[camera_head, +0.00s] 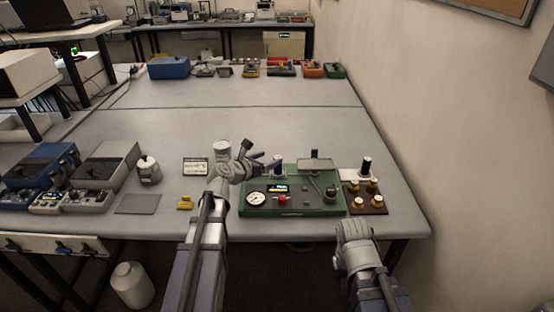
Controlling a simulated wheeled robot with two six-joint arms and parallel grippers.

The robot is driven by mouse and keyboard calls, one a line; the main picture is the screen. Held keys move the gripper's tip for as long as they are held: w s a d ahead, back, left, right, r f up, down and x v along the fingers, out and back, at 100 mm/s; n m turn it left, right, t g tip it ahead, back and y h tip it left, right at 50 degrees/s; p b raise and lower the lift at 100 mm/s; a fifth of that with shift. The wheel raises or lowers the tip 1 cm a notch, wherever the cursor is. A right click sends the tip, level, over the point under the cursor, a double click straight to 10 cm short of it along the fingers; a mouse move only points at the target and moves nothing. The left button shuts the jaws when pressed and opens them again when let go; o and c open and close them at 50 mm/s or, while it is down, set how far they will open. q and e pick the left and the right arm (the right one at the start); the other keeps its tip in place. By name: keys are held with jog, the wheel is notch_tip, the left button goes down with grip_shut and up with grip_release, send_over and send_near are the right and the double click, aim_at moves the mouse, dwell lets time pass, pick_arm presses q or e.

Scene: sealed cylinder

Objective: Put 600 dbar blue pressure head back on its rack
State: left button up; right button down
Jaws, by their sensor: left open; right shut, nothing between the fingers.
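A small head with a blue band (278,165) stands upright at the back left of the green instrument (300,209). It looks like the blue pressure head; its label is too small to read. The brown rack (378,209) stands at the instrument's right and holds several brass-and-white pieces. A white piece with a dark top (366,166) stands behind them. My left gripper (267,161) is open, its dark fingers pointing right, close beside the blue-banded head; contact cannot be told. My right gripper (352,231) is low at the table's front edge, shut and empty, its fingertips hard to make out.
A white-lidded jar (222,149) stands behind my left wrist. A small sign (195,166), a yellow item (185,203) and a grey pot (149,170) lie to the left. A wall rises at the right.

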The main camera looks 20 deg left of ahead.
pick_arm(q)
jog(key=shift+s+a+f+g, duration=0.25)
jog(key=shift+a+f+g, duration=0.05)
jog(key=shift+f+g, duration=0.15)
jog(key=shift+b+x, duration=0.45)
jog(key=shift+x, duration=0.95)
jog(key=shift+w+d+f+b, duration=0.1)
jog(key=shift+w+f+b, duration=0.2)
jog(key=shift+f+b, duration=0.1)
jog(key=b+x, duration=0.2)
jog(key=x, duration=0.2)
jog(key=shift+d+f, duration=0.1)
jog(key=shift+f, duration=0.1)
jog(key=shift+r, duration=0.1)
jog(key=shift+c, duration=0.2)
grip_shut()
